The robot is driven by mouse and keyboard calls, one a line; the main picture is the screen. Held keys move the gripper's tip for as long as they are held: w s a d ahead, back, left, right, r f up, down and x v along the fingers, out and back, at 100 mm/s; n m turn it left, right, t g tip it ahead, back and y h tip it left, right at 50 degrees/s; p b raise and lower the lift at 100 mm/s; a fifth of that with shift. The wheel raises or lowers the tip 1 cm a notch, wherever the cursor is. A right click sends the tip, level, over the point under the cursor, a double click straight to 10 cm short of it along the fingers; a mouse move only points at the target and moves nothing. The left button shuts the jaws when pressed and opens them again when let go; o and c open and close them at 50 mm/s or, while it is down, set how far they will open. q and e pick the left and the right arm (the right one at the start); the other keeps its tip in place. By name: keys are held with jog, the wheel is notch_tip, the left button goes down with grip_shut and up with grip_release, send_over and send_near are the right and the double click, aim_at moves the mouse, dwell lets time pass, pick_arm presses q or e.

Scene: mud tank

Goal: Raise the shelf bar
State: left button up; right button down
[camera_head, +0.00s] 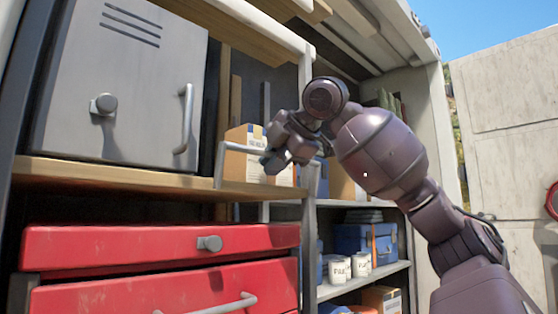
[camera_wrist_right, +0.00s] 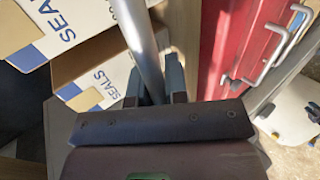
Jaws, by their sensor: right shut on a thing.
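The shelf bar (camera_head: 240,149) is a thin pale grey rail at the front edge of the middle shelf, in front of cardboard boxes. Its left post goes down to the wooden shelf edge. My right gripper (camera_head: 272,161) reaches in from the right and is shut on the bar. The right wrist view shows the bar as a grey tube (camera_wrist_right: 138,38) running down between the two dark fingers (camera_wrist_right: 155,88). The gripper hides part of the bar. My left gripper is not in view.
Cardboard boxes marked SEALS (camera_wrist_right: 88,70) stand close behind the bar. A grey metal cabinet (camera_head: 120,80) is at the left, above red drawers (camera_head: 160,245). A lower shelf holds white cans (camera_head: 340,268) and a blue case (camera_head: 365,240).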

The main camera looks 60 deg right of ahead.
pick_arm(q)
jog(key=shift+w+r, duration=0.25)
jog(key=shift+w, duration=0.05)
pick_arm(e)
jog(key=shift+w+g, duration=0.2)
jog(key=shift+g, duration=0.2)
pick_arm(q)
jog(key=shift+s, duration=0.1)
pick_arm(e)
jog(key=c, duration=1.1)
grip_release()
jog(key=shift+d, duration=0.1)
pick_arm(q)
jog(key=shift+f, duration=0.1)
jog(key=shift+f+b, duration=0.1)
jog(key=shift+b, duration=0.25)
pick_arm(e)
jog(key=v, duration=1)
jog(key=shift+s+r, duration=0.2)
jog(key=shift+s, duration=0.1)
